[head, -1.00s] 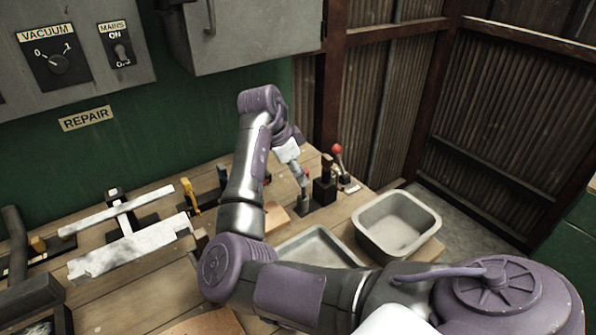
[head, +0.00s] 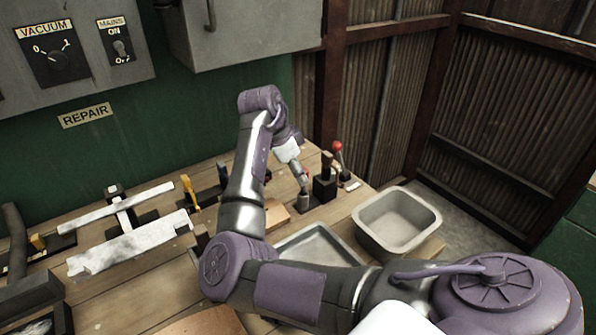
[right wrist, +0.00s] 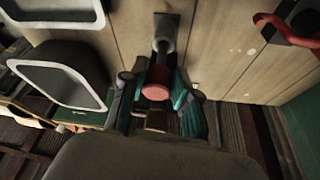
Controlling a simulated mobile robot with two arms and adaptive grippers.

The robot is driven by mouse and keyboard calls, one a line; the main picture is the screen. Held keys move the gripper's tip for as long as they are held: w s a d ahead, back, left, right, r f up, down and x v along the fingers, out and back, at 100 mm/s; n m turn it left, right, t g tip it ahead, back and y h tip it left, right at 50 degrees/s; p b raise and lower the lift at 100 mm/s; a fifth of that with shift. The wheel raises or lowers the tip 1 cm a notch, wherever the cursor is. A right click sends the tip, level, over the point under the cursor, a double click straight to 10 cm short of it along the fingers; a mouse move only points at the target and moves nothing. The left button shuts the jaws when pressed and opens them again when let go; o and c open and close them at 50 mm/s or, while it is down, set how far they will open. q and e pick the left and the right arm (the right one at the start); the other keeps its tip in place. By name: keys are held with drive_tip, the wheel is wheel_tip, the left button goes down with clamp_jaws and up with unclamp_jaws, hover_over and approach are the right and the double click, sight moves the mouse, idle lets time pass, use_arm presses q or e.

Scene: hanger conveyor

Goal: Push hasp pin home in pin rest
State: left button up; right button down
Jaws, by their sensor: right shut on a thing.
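My right gripper (head: 303,181) points down over the wooden bench, near the back right. In the right wrist view, my right gripper (right wrist: 157,84) is shut on the hasp pin, whose round red head (right wrist: 155,92) shows between the teal-padded fingers. Beyond the red head is a short grey metal post with a dark square base on the wood, which looks like the pin rest (right wrist: 163,44). Pin and post look roughly in line. The pin's shank is hidden, so I cannot tell how deep it sits. My left gripper is in neither view.
A red-knobbed lever on a black block (head: 324,188) stands just right of the gripper. A deep grey tub (head: 398,246) and a shallow tray (head: 330,241) are nearer. Pale bars (head: 128,243) lie on the left of the bench. A grey cabinet (head: 250,35) hangs above.

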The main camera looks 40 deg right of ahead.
sight(301, 191)
drive_tip(key=shift+f+b, duration=0.7)
drive_tip(key=shift+f, duration=1.45)
idle(1.3)
drive_tip(key=c, duration=1.1)
unclamp_jaws()
drive_tip(key=o, duration=0.6)
drive_tip(key=shift+c, duration=0.2)
